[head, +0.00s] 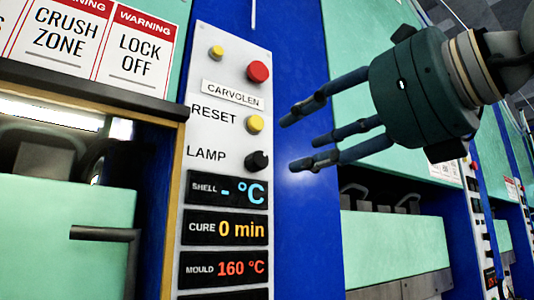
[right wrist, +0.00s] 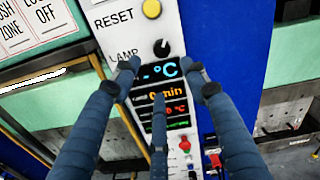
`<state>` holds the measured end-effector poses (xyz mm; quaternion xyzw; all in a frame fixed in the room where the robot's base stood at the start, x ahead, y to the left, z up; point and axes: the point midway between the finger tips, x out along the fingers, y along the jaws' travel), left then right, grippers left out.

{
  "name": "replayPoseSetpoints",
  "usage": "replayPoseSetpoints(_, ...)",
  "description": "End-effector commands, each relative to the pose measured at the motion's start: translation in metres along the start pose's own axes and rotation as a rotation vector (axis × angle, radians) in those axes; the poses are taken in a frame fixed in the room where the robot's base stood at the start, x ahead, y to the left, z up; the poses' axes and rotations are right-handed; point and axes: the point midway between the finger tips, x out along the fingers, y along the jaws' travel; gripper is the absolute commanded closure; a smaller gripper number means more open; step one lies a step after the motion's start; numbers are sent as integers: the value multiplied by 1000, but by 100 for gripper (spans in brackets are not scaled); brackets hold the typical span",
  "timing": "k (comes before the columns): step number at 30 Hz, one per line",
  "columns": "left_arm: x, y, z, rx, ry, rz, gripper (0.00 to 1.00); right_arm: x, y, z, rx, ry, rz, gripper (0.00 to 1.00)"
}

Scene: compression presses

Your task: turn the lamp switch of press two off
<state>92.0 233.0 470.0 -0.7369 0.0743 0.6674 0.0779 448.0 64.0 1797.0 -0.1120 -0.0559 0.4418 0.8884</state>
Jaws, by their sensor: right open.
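The lamp switch is a black rotary knob (head: 257,161) beside the word LAMP on a white control panel (head: 232,70). It also shows in the right wrist view (right wrist: 161,48), above the shell display. My right gripper (head: 300,135) comes in from the right with its dark blue fingers spread and empty. It is to the right of the panel in the head view, apart from the knob. In the right wrist view its fingers (right wrist: 165,85) spread across the displays below the knob. My left gripper is not in view.
A yellow reset button (head: 255,124), a red button (head: 258,72) and a small yellow button (head: 216,52) are on the same panel above the knob. Displays (head: 227,189) lie below it. A black bar handle (head: 105,233) sticks out at the left. More presses stand at the right.

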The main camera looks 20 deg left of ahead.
Motion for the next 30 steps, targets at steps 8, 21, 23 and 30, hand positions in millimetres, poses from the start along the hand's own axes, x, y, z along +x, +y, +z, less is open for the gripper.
replayPoseSetpoints(8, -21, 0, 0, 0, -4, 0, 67, 30, -2, 6, -12, 7, -15, 56)
replayPoseSetpoints(21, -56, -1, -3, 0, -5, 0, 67, 99, -2, 5, -11, 4, -14, 56)
replayPoseSetpoints(23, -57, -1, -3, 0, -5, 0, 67, 102, -3, 4, -11, 4, -15, 56)
replayPoseSetpoints(30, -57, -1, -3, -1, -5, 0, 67, 105, -2, 2, -12, 3, -15, 56)
